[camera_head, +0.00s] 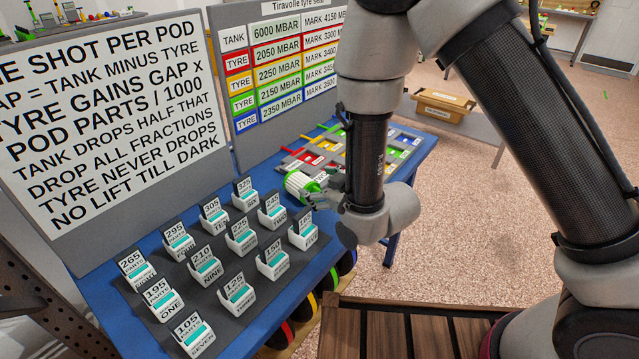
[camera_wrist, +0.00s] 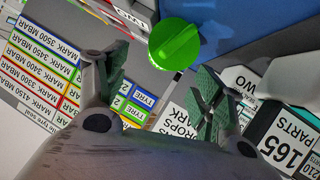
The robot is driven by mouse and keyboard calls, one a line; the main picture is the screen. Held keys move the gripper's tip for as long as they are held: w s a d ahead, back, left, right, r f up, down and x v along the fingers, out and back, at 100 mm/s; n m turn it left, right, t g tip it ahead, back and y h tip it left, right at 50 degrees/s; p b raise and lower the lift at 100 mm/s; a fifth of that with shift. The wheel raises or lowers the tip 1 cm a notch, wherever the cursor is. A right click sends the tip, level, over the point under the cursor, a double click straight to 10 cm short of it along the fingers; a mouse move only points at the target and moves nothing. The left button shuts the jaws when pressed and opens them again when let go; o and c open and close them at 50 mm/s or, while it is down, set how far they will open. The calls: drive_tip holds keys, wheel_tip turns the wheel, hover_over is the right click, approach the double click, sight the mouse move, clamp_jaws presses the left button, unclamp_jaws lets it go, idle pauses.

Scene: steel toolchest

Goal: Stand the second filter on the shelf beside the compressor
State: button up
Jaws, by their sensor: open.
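My gripper (camera_head: 325,196) is open over the blue table, close beside a white ribbed cylinder with green ends (camera_head: 299,186). In the wrist view my gripper's two padded fingers (camera_wrist: 163,80) are spread with nothing between them. A green round cap with a raised bar (camera_wrist: 175,44) shows just beyond the fingertips; it seems to be the end of that cylinder. I cannot tell whether a finger touches it. Nothing in view is marked as a filter, and I cannot identify a compressor or its shelf.
Several white numbered pods (camera_head: 240,235) stand in rows on a grey mat on the blue table (camera_head: 105,290). Two sign boards (camera_head: 110,120) stand behind. A tray with coloured strips (camera_head: 335,150) lies past my gripper. Open floor lies right.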

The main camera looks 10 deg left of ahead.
sight(303, 185)
drive_tip(key=shift+s+a+f+n, duration=0.35)
drive_tip(key=shift+s+f, duration=0.1)
drive_tip(key=shift+f, duration=0.2)
drive_tip(key=shift+y, duration=0.3)
drive_tip(key=x, duration=0.7)
drive_tip(key=shift+w+a, duration=0.15)
drive_tip(key=shift+w, duration=0.2)
drive_tip(key=c, duration=0.9)
drive_tip(key=shift+r, duration=0.1)
